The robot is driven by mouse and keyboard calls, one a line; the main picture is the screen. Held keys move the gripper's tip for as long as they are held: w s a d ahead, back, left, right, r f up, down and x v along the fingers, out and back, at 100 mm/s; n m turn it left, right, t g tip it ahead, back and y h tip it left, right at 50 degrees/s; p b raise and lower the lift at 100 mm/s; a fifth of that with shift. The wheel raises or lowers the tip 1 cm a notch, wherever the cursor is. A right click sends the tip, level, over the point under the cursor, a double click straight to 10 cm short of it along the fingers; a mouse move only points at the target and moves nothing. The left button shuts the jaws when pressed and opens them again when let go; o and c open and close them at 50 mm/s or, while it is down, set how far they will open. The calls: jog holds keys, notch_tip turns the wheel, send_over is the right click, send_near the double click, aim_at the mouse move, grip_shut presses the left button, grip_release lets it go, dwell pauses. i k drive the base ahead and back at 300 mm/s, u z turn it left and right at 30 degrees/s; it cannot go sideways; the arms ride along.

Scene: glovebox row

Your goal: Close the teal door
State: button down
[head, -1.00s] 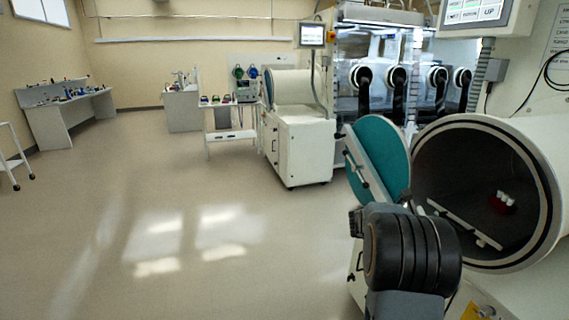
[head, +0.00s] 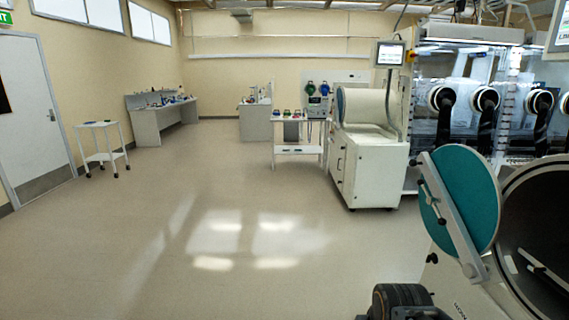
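The teal door (head: 480,178) is a round disc at the right of the head view. It stands open, swung out to the left of the round chamber mouth (head: 508,192). A pale bar (head: 459,228) with dark ends or knobs crosses the door's face. The dark chamber interior (head: 545,225) is open and cut off by the right edge. My arm's dark joint shows at the bottom edge, below and left of the door and apart from it in the picture. My gripper's fingers do not show.
A white cabinet with a cylinder (head: 372,165) stands beyond the door, beside a glovebox with black gloves (head: 440,100). A white cart (head: 102,145) is at far left, and benches (head: 165,115) line the back. The floor (head: 230,230) at centre and left is clear.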

aim_at(468, 190)
jog(key=z, duration=0.25)
jog(key=i, duration=1.6)
jog(key=u, duration=0.4)
